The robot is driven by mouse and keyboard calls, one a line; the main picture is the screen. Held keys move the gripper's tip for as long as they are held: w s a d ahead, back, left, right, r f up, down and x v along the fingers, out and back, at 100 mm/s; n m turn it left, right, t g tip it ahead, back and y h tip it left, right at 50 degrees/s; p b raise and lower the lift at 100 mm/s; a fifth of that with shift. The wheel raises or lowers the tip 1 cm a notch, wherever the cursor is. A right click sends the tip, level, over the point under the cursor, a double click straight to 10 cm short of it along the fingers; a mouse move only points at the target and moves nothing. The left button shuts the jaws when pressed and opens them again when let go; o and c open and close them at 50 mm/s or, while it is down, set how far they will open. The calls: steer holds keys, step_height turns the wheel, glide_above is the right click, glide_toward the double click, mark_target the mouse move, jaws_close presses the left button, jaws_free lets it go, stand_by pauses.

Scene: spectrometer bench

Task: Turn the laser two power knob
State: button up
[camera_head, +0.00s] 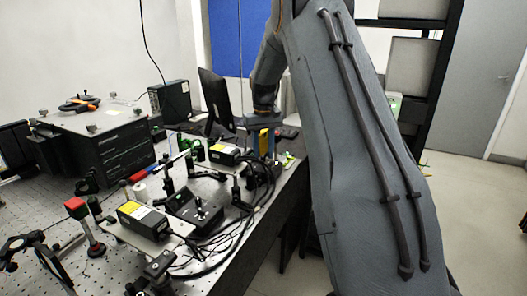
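Two black laser-like boxes with yellow and white labels are on the optical bench (45,205). One box (224,153) is near the middle back and the other box (142,217) is nearer the front. I cannot tell which is laser two, and no power knob can be made out clearly. A black control box with a small upright stick (197,212) sits between them. My gripper (263,135) is small in view, just right of the back box, over the bench's right side. Yellow and blue parts show there; I cannot tell whether its fingers are open.
My arm covers the right middle of the view. Black cables (230,215) loop along the bench's right edge. A monitor (216,100), a black case (170,100) and a large dark instrument box (105,145) stand behind. Optical posts crowd the front left. Floor is clear at right.

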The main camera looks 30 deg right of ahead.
jaws_close()
steer(key=shift+n, duration=0.6)
jaws_free()
steer(key=shift+r+b, duration=0.9)
steer(key=shift+r, duration=3)
